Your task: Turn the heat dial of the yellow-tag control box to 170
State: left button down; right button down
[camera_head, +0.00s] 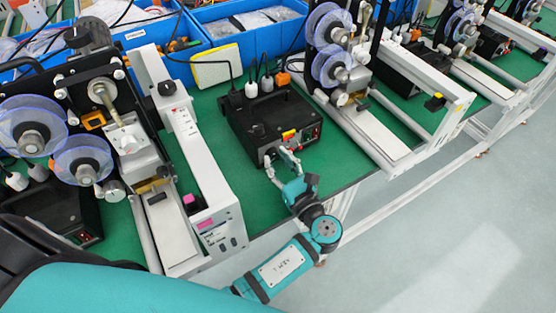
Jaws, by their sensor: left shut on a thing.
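The black control box with the yellow tag (291,134) stands on the green bench mat in the middle of the view. Its front panel faces the bench's front edge and has a small lit red display or switch at its right end. My left gripper (283,166) reaches up from below to the left part of this panel. Its fingers are shut at the panel, apparently on the heat dial. The fingers hide the dial, and its setting cannot be read. My right gripper is not in view.
White-framed machines with clear purple reels (330,24) stand on both sides of the box. Another black box (50,220) sits at the lower left. Blue bins (215,28) and a pale yellow pad (215,66) are behind. Open floor (440,220) lies in front of the bench.

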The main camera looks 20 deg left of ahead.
pick_arm(q)
jog(key=shift+r+p, duration=0.15)
jog(key=shift+p, duration=0.4)
jog(key=m+p, duration=0.2)
jog(key=p, duration=0.1)
jog(key=m+p, duration=0.2)
jog(key=p, duration=0.2)
jog(key=shift+r+m, duration=0.2)
jog(key=shift+m, duration=0.1)
jog(key=shift+w+f+m+p, duration=0.1)
jog(key=shift+f+m+p, duration=0.15)
jog(key=shift+m+p, duration=1)
jog(key=c, duration=1)
grip_release()
jog(key=shift+c, duration=0.2)
notch_tip(320, 180, up, 10)
